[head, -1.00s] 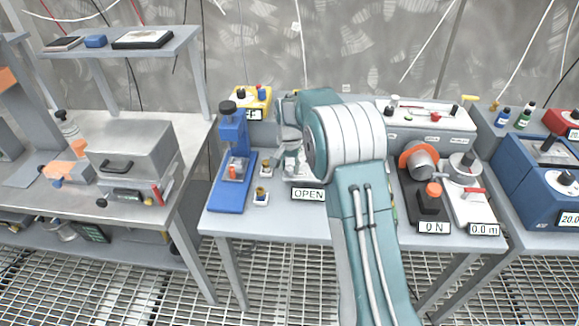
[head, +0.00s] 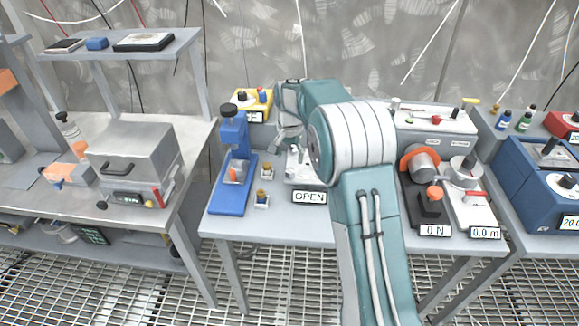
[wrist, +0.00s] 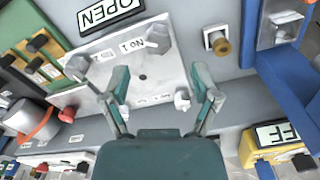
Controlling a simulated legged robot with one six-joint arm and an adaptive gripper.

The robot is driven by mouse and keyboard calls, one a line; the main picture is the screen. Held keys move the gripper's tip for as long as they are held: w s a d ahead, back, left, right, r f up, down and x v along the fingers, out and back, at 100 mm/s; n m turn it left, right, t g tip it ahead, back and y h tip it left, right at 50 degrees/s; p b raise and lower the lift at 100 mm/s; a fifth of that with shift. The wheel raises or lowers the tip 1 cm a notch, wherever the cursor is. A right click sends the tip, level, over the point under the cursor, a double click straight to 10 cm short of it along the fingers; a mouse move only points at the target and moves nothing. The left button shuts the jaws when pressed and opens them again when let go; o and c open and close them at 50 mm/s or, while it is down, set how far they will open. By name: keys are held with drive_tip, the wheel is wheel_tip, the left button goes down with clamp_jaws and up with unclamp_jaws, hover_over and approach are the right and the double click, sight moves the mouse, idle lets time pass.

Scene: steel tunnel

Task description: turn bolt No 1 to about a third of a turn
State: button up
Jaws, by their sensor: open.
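A pale steel plate (wrist: 150,78) carries several bolts and fills the middle of the wrist view. Bolt No 1 (wrist: 158,36) stands at its upper corner, beside a "No 1" label (wrist: 130,47). Another bolt (wrist: 79,66) is at the left corner, and one more (wrist: 182,99) is at the lower right, near the right finger. My gripper (wrist: 160,78) is open and empty over the plate, its fingertips short of bolt No 1 in the picture. In the head view the plate (head: 300,170) is partly hidden by my arm, behind an OPEN sign (head: 309,197).
A blue press (head: 233,165) stands left of the plate, with small brass-topped fittings (head: 262,197) between. A yellow box (head: 252,103) is behind. A grey console (head: 435,122) and orange-ringed cylinder (head: 424,162) stand to the right.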

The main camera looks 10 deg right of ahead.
sight(289, 169)
wheel_tip(289, 169, up, 7)
drive_tip(key=shift+f, duration=0.2)
idle(0.3)
drive_tip(key=s+r+n+t, duration=0.3)
drive_tip(key=s+r, duration=0.9)
drive_tip(key=s, duration=0.5)
drive_tip(key=s+f+n+t, duration=0.1)
drive_tip(key=s+f+n, duration=0.1)
drive_tip(key=s, duration=0.8)
drive_tip(key=s+f+n+t, duration=0.1)
drive_tip(key=s+n, duration=0.1)
drive_tip(key=s, duration=0.8)
drive_tip(key=shift+f+t, duration=0.3)
drive_tip(key=shift+f, duration=0.05)
